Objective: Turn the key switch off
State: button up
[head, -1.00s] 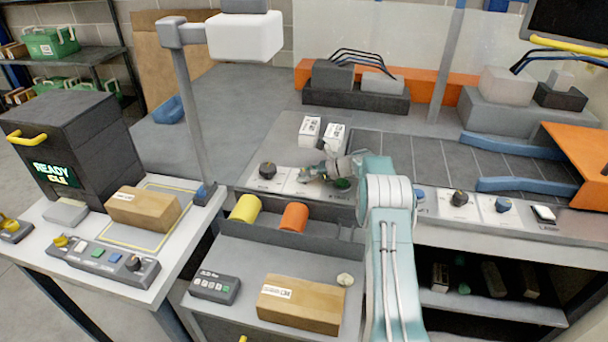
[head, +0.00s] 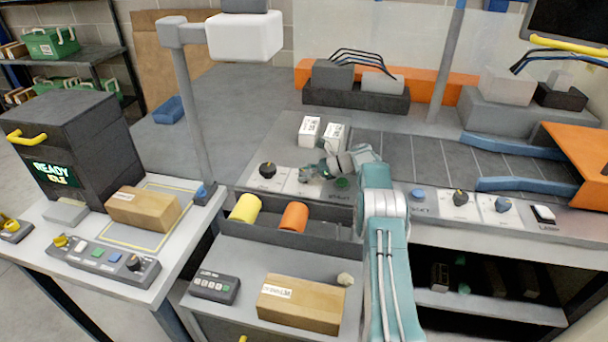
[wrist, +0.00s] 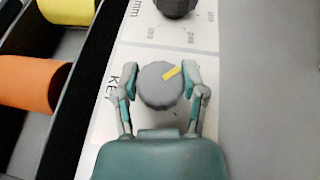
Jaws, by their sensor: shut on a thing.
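The key switch (wrist: 158,92) is a round grey knob with a yellow pointer mark, on a white plate whose printed label is partly visible and begins with "KE". In the wrist view the yellow mark points to the upper right. My gripper (wrist: 162,80) has one finger on each side of the knob and is shut on it.
A black dial knob (head: 267,170) is just left, also seen in the wrist view (wrist: 175,7). A green button (head: 342,183) is close on the right. A yellow cylinder (head: 246,208) and an orange cylinder (head: 294,217) lie in the trough in front. Two white boxes stand behind.

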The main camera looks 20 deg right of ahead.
jog(key=o, duration=1.2)
jog(key=shift+w, duration=0.15)
jog(key=shift+c, duration=0.2)
jog(key=v, duration=1.2)
jog(key=shift+d+f, duration=0.15)
